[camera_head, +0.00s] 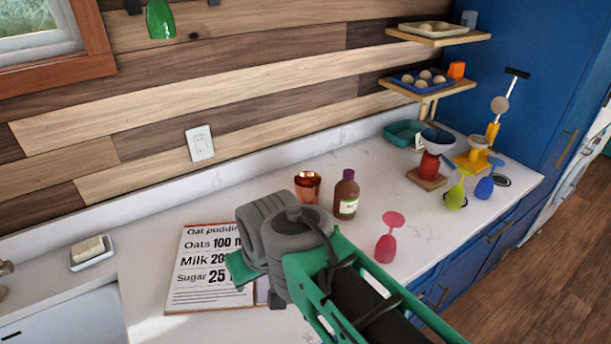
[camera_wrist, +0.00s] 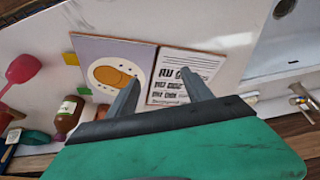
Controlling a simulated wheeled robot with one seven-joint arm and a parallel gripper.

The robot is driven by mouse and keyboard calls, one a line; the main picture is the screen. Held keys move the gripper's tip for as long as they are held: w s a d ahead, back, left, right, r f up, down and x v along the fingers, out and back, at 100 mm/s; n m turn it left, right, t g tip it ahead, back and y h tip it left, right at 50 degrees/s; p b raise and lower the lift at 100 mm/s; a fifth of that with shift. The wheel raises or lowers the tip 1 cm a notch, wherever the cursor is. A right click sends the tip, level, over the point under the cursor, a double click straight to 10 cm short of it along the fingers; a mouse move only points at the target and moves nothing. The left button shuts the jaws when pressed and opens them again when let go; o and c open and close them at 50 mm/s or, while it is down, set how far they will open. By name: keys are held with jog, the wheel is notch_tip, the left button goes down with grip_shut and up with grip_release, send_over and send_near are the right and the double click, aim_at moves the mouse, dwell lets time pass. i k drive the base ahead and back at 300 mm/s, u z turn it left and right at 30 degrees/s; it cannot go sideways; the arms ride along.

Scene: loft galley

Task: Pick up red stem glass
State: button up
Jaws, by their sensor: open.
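The red stem glass (camera_head: 386,247), pinkish red, stands upside down on the white counter, its foot disc up, right of my arm in the head view. In the wrist view the red glass (camera_wrist: 22,69) shows at the far left edge, partly cut off. My gripper (camera_wrist: 158,82) is open, its two grey fingers apart above the open recipe book, with nothing between them. The glass is well to the left of the fingers in that view, not touching them. In the head view the fingers are hidden behind my wrist.
A brown bottle (camera_head: 346,194) and a copper cup (camera_head: 307,187) stand behind the glass. The recipe book (camera_head: 205,265) lies left of my wrist. Yellow-green (camera_head: 455,195) and blue (camera_head: 485,187) stem glasses stand farther right. Counter around the red glass is mostly clear.

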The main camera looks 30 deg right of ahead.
aim_at(386, 248)
jog(key=k, duration=1.25)
jog(key=z, duration=0.75)
jog(key=i, duration=1.05)
jog(key=z, duration=0.25)
